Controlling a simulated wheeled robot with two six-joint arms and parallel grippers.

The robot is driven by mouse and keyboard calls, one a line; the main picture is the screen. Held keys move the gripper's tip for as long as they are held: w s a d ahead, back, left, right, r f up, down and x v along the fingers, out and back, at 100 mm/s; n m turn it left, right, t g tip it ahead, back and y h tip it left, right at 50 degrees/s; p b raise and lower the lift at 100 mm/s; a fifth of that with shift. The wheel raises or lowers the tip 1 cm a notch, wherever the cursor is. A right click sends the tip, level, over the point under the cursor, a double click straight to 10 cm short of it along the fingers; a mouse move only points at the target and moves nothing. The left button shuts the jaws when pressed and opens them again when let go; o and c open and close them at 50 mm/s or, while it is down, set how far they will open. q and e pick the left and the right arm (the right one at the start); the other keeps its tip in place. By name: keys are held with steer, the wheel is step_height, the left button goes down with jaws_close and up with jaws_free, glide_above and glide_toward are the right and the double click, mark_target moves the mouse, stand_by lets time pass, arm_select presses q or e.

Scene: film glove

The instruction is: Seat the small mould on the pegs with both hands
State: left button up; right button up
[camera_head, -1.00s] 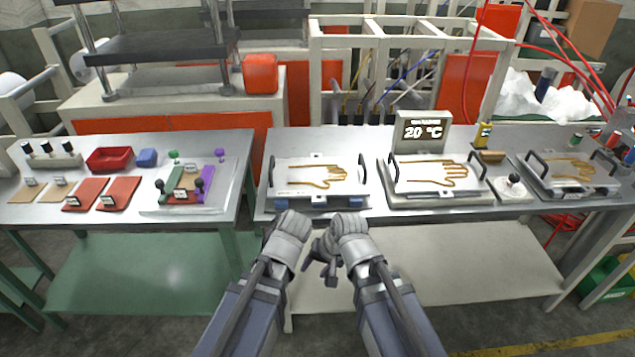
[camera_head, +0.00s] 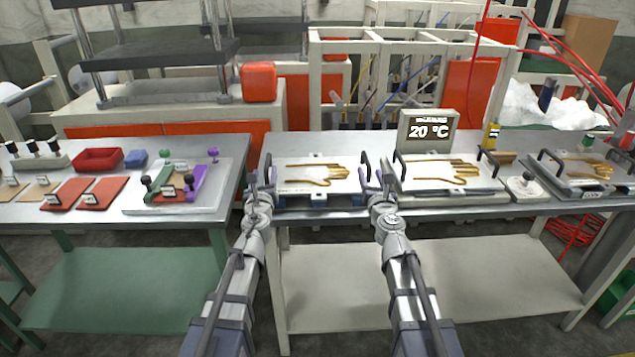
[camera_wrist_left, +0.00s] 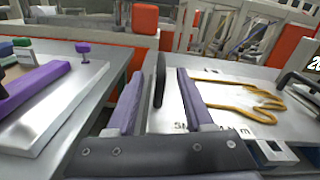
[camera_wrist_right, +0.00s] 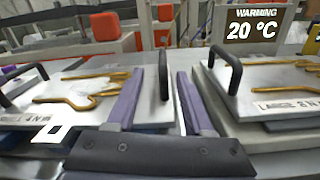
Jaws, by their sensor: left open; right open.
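The small mould (camera_head: 305,177), a pale plate with a gold hand outline, sits on the grey table between my grippers. It has a black upright handle at each end. My left gripper (camera_head: 261,180) is open at its left end; in the left wrist view the left handle (camera_wrist_left: 159,82) stands between the open fingers. My right gripper (camera_head: 376,180) is open at its right end; in the right wrist view the right handle (camera_wrist_right: 163,76) shows between the open fingers. Blue blocks (camera_head: 318,200) show under the mould's front edge. I cannot make out the pegs.
The large mould (camera_head: 440,174) lies close to the right of my right gripper, with its own handle (camera_wrist_right: 226,82) nearby. A 20 °C warning display (camera_head: 428,130) stands behind. A separate table (camera_head: 225,190) with red pads is left, across a gap.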

mark_target(268, 159)
arm_select(q)
steer(key=shift+d, duration=0.1)
arm_select(e)
steer(key=shift+d+m, duration=0.25)
steer(key=shift+m, duration=0.05)
arm_select(q)
steer(key=shift+w, duration=0.1)
arm_select(e)
steer(key=shift+w, duration=0.1)
arm_select(q)
steer(key=w, duration=0.7)
steer(key=shift+w+a, duration=0.25)
steer(key=shift+w, duration=0.15)
arm_select(e)
steer(key=w, duration=0.7)
steer(key=shift+w+a, duration=0.3)
steer(key=shift+w, duration=0.1)
arm_select(q)
jaws_close()
arm_select(e)
jaws_close()
arm_select(q)
steer(key=shift+d, duration=0.15)
arm_select(e)
steer(key=shift+a, duration=0.15)
